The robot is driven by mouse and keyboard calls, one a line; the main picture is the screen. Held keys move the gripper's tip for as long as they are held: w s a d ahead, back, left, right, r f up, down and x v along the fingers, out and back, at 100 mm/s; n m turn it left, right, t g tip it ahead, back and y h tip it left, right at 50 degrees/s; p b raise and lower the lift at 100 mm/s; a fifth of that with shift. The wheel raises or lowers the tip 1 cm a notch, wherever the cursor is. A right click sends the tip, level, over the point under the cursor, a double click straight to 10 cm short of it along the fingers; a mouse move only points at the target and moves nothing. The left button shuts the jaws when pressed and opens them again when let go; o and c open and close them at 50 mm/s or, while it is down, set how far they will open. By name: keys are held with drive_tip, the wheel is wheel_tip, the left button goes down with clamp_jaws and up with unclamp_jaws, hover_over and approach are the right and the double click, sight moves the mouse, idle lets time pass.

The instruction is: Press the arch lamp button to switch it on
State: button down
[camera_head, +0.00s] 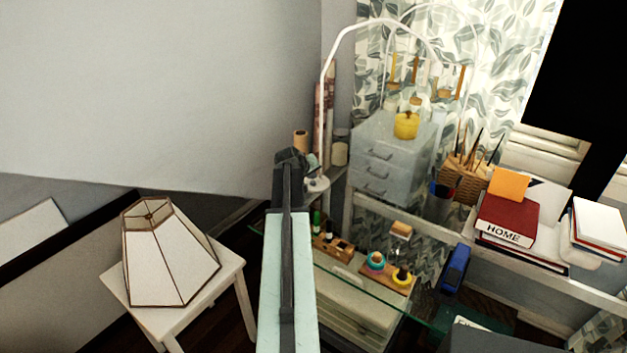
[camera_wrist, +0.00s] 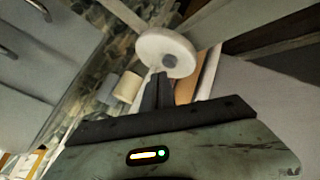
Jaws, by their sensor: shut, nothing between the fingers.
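The white arch lamp (camera_head: 325,80) stands at the back of the desk; its thin tube curves up and over to the right. Its round white base (camera_head: 318,184) shows just right of my gripper (camera_head: 303,163). In the wrist view, the base (camera_wrist: 152,52) is a white disc with a round grey button (camera_wrist: 170,60) on its face. My gripper (camera_wrist: 158,78) is shut and empty, its fingertips pointing at the disc close below the button. I cannot tell whether they touch it. The lamp tube looks unlit.
A grey drawer unit (camera_head: 388,165) with a yellow pot (camera_head: 406,125) stands right of the base. Candles (camera_head: 340,150) stand behind it. Books (camera_head: 507,218) and a pencil basket (camera_head: 464,180) lie further right. A shaded lamp (camera_head: 160,255) stands on a white stool at left.

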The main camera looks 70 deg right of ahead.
sight(312, 184)
drive_tip(key=shift+r, duration=0.1)
wheel_tip(312, 184, up, 6)
drive_tip(key=p, duration=0.6)
